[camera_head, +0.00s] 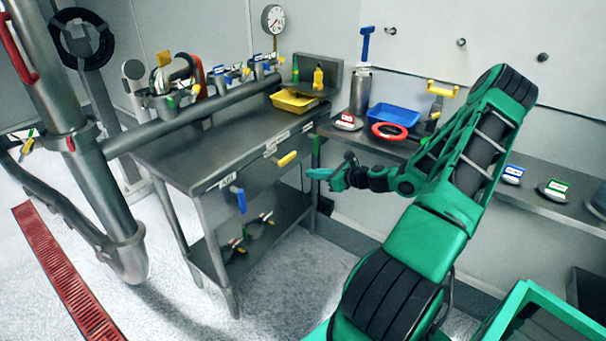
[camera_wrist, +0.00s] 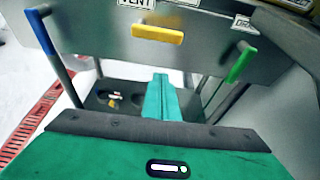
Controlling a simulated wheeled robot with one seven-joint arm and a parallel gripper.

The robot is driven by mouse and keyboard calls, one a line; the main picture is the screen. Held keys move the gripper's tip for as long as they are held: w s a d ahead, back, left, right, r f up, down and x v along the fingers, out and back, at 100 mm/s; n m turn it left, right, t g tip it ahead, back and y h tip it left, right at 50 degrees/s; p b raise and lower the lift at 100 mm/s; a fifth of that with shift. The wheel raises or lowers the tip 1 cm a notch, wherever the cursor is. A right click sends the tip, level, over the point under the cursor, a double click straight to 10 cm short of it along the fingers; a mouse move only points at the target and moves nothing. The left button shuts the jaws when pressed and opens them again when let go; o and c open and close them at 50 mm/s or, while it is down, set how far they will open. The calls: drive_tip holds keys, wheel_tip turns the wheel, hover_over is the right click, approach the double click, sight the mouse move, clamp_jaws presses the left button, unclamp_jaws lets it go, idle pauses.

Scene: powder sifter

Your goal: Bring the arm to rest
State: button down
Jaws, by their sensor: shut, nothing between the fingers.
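My gripper (camera_head: 318,173) is at the end of my green arm, in front of the right end of the steel table (camera_head: 185,150). It is shut and empty, held in the air apart from the table. In the wrist view its teal fingers (camera_wrist: 160,98) are together at the middle. Beyond them is the table's front panel with a blue handle (camera_wrist: 41,32), a yellow handle (camera_wrist: 158,34) and a green handle (camera_wrist: 242,65).
A yellow tray (camera_head: 294,104) stands on the table. A wall shelf (camera_head: 545,200) at right holds a blue tray (camera_head: 393,116), a red ring (camera_head: 389,131) and several labelled discs. A large pipe (camera_head: 85,150) stands at left. The floor before the table is clear.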

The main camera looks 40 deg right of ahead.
drive_tip(key=s+a+r+n+g, duration=0.2)
drive_tip(key=s+a+n+g, duration=0.75)
drive_tip(key=n, duration=0.35)
drive_tip(key=s+a+r+n+g+h, duration=0.1)
drive_tip(key=s+a+r+n, duration=0.1)
drive_tip(key=s+r+n, duration=0.2)
drive_tip(key=s+a+r+n+g+h, duration=0.1)
drive_tip(key=s+a+r+n, duration=0.2)
drive_tip(key=s+r, duration=0.5)
drive_tip(key=s+a+r+n+g+h, duration=0.1)
drive_tip(key=s+r+n, duration=0.5)
drive_tip(key=s, duration=0.7)
drive_tip(key=shift+s+a+r+g, duration=0.3)
drive_tip(key=shift+a+g, duration=0.25)
drive_tip(key=shift+a, duration=0.55)
